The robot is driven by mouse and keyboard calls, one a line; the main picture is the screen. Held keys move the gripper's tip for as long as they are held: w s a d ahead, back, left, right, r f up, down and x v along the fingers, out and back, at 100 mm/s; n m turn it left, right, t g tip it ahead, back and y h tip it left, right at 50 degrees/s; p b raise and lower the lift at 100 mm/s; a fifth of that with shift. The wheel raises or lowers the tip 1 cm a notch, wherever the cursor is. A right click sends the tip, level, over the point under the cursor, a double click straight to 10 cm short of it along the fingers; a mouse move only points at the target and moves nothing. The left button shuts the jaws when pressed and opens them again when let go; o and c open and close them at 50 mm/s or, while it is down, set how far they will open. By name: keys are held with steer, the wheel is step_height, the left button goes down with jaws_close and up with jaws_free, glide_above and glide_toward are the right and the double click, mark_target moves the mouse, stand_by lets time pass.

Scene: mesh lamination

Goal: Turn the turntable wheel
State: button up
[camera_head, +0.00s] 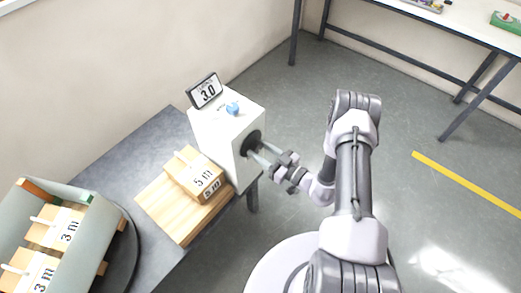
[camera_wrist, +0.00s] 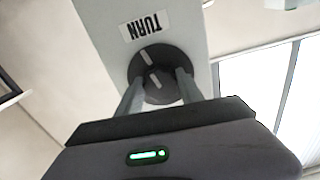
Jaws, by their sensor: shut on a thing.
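A white box (camera_head: 228,137) stands at the table's right end with a dark round wheel (camera_head: 251,143) on its right side. In the wrist view the wheel (camera_wrist: 152,62) sits under a "TURN" label (camera_wrist: 145,26) and bears pale tilted marks. My gripper (camera_head: 258,153) reaches it from the right. In the wrist view my gripper (camera_wrist: 158,92) has one finger on each side of the wheel's raised grip and is shut on it. The fingers hide part of the rim. A dark round turntable (camera_head: 124,262) lies at the lower left, mostly under a grey-green rack.
The rack (camera_head: 62,193) holds wooden blocks marked "3 m". A wooden block marked "5 m" (camera_head: 196,178) rests on a wooden board (camera_head: 160,205) close beside the box. A display (camera_head: 205,92) reads 3.0.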

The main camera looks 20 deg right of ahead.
steer(key=shift+m, duration=1.5)
steer(key=o, duration=1.4)
steer(key=p+v, duration=0.3)
steer(key=v, duration=1.4)
steer(key=shift+s+d, duration=0.1)
steer(key=shift+s, duration=0.1)
